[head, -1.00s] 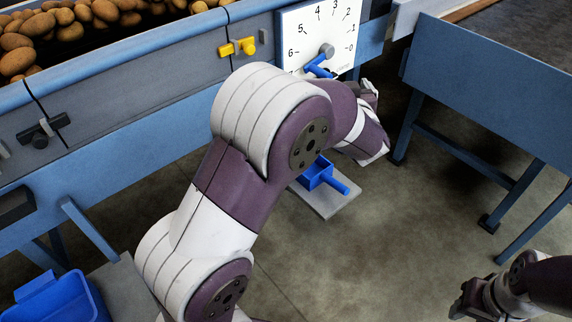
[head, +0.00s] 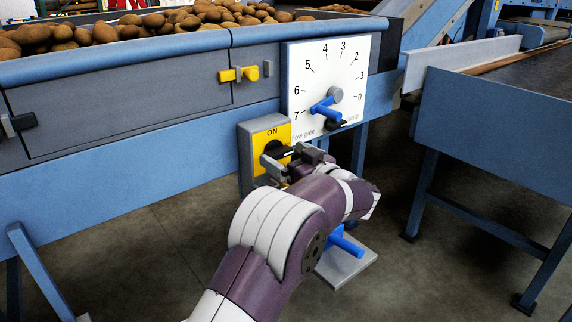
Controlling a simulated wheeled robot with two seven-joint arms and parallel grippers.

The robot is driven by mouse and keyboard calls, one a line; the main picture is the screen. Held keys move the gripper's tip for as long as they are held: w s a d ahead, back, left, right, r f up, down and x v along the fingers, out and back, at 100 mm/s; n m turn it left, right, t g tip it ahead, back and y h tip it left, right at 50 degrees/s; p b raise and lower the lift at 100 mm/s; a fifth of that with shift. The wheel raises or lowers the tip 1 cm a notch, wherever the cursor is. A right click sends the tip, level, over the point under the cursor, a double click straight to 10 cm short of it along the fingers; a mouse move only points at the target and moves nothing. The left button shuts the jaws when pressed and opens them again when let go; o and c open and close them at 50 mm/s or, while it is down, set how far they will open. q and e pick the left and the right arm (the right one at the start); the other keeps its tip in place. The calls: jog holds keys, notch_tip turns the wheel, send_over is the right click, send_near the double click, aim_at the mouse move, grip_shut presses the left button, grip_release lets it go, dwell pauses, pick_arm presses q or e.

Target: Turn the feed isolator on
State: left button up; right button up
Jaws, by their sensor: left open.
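The feed isolator (head: 249,142) is a grey box with a yellow face marked ON at the top, below the flow gate dial. Its dark rotary handle (head: 274,151) is partly hidden by my left gripper (head: 275,158). My left gripper is open in front of the isolator's lower face, with its fingers close to the handle. I cannot tell whether they touch it. The handle's exact angle is hard to read. My right gripper is not in view.
The white flow gate dial (head: 313,62) with a blue lever (head: 327,111) is just above my left gripper. A yellow latch (head: 238,74) is on the hopper panel. A blue scoop handle (head: 346,243) shows beyond my arm over a grey plate (head: 350,265). A blue conveyor frame (head: 480,145) stands at right.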

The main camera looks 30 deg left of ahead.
pick_arm(q)
jog(key=shift+w+a, duration=0.1)
jog(key=shift+a, duration=0.2)
jog(key=shift+c, duration=0.3)
jog(key=c, duration=1)
